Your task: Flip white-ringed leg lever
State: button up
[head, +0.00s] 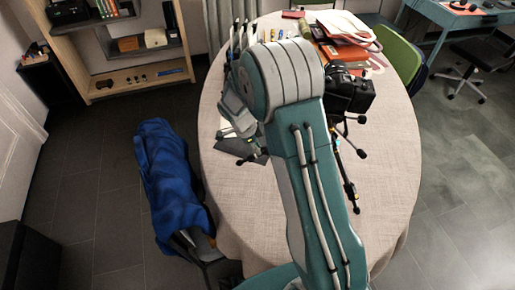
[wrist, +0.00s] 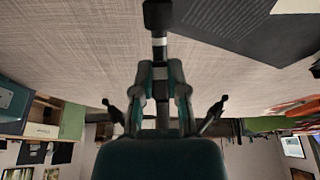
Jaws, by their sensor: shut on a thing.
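In the wrist view, a dark tripod leg (wrist: 159,18) runs down from the top edge, with a pale ring (wrist: 160,42) around it. My gripper (wrist: 160,72) has its two fingers close together on either side of this leg and is shut on it. The lever itself is too small and dark to make out. In the head view, a black camera (head: 350,92) sits on the tripod, and one dark leg (head: 347,185) reaches toward the near side of the table.
The round table (head: 385,205) has a pale cloth. Orange and red folders (head: 345,40) lie at its back right, and slim upright items (head: 237,38) stand at its back left. A dark sheet (wrist: 255,28) lies near the held leg. The near right cloth is largely bare.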

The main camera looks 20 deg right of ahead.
jog(key=shift+w+a+r, duration=0.1)
jog(key=shift+r, duration=1.05)
grip_shut()
jog(key=shift+s+d+r, duration=0.2)
jog(key=shift+d+r, duration=0.25)
jog(key=shift+r, duration=0.25)
dwell(0.8)
jog(key=shift+s+d+r, duration=0.1)
jog(key=shift+d+r, duration=0.25)
jog(key=shift+d, duration=0.15)
dwell(0.4)
jog(key=shift+o, duration=1.3)
grip_release()
jog(key=shift+r, duration=0.1)
jog(key=shift+w+a+r, duration=0.15)
jog(key=shift+a+r, duration=0.4)
jog(key=shift+r, duration=0.25)
jog(key=shift+w+a+r, duration=0.15)
jog(key=shift+a+r, duration=0.4)
jog(key=shift+r, duration=0.25)
jog(key=shift+w+a+r, duration=0.15)
jog(key=shift+a+r, duration=0.4)
jog(key=shift+r, duration=0.25)
